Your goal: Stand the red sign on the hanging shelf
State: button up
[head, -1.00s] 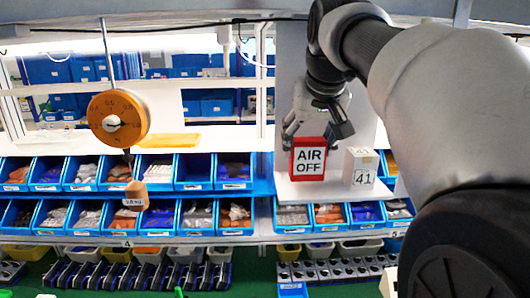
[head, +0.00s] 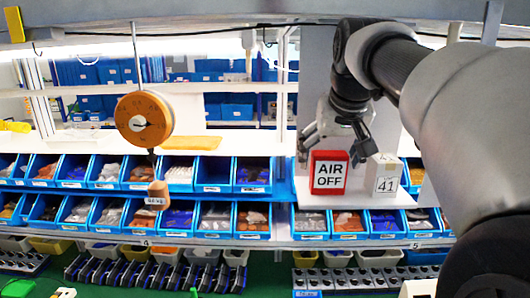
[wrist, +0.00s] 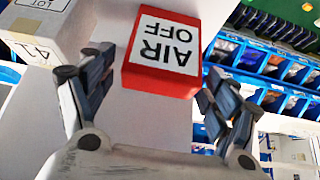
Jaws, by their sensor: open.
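The red sign (head: 328,172), with a white face reading AIR OFF, stands upright on the white hanging shelf (head: 345,199), left of a white box. In the wrist view the sign (wrist: 166,48) appears upside down, beyond and between the spread fingertips of my gripper (wrist: 153,75). The sign's back is hidden in the head view.
The white box marked 41 (head: 384,179) stands close to the right finger in the head view. A round orange dial (head: 144,119) hangs at left with a tagged weight (head: 158,194) below. Blue bins (head: 253,178) line the racks behind.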

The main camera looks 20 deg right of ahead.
jog(key=shift+r, duration=0.3)
jog(key=p+v, duration=0.2)
jog(key=v, duration=0.9)
jog(key=s+a+f+n, duration=0.1)
jog(key=s+a+f, duration=0.3)
jog(key=f, duration=0.6)
jog(key=s+a+f+n+g+y, duration=0.1)
jog(key=s+a+f, duration=0.3)
jog(key=s+f, duration=0.5)
jog(key=s+a+f+n, duration=0.1)
jog(key=s+a+f, duration=0.3)
jog(key=s+f, duration=0.3)
notch_tip(320, 180, down, 4)
jog(key=shift+f+g+y, duration=0.2)
jog(key=shift+g+y, duration=0.2)
jog(key=shift+f+b, duration=0.15)
jog(key=shift+b, duration=0.15)
notch_tip(320, 180, down, 26)
jog(key=b, duration=2.6)
